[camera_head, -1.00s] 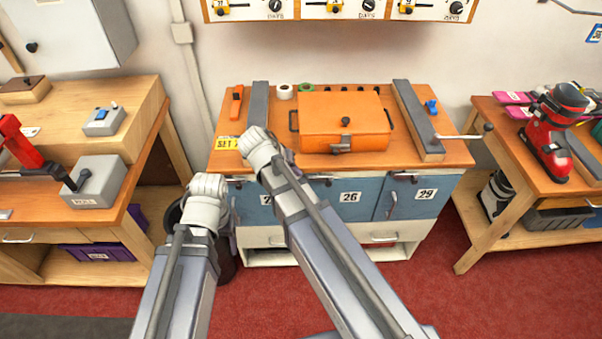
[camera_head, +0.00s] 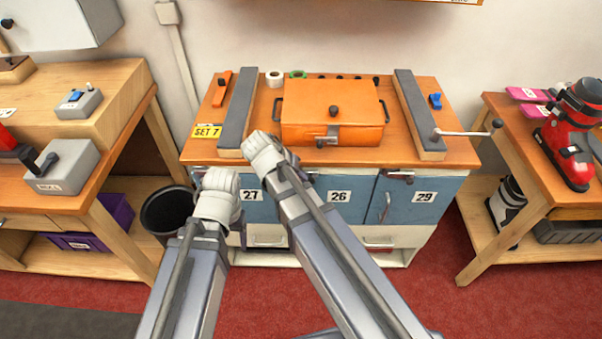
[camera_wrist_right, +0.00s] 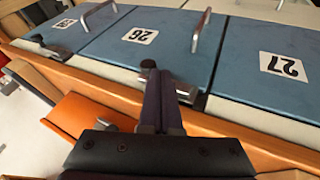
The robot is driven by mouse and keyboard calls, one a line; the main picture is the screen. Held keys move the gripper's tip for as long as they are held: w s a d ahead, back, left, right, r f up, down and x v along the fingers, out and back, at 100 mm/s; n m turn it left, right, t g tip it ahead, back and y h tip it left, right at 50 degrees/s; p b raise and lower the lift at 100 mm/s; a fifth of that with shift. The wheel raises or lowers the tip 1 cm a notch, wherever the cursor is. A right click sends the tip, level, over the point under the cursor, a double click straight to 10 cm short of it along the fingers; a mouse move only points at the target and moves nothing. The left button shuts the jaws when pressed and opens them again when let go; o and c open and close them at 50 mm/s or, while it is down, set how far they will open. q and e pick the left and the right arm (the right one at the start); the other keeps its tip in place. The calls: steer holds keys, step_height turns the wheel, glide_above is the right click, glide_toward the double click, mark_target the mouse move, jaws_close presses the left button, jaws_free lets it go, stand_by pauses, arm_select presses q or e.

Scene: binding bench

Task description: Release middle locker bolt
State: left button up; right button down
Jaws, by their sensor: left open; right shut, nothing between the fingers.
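Locker door 26 (camera_head: 339,196) is the middle of three blue doors in the bench front. It appears shut. Its bolt (camera_head: 312,177) is at the top edge of the door, partly hidden by my right arm. In the right wrist view the bolt's dark knob (camera_wrist_right: 148,64) and metal bracket (camera_wrist_right: 186,92) show on either side of my right gripper (camera_wrist_right: 160,76). That gripper is shut and empty, its fingers in front of the bolt. Contact cannot be told. My left arm is left of it, before door 27 (camera_head: 251,196); its gripper is hidden.
Door handles stick out. An orange box (camera_head: 360,115) sits on the benchtop between two grey-topped bars. A crank handle (camera_head: 470,133) juts out at right. A dark bin (camera_head: 165,212) stands left.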

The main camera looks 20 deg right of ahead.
mark_target(318, 176)
steer(key=d, duration=0.1)
steer(key=s+d, duration=0.1)
steer(key=d, duration=0.3)
steer(key=shift+s, duration=0.25)
steer(key=shift+a, duration=0.1)
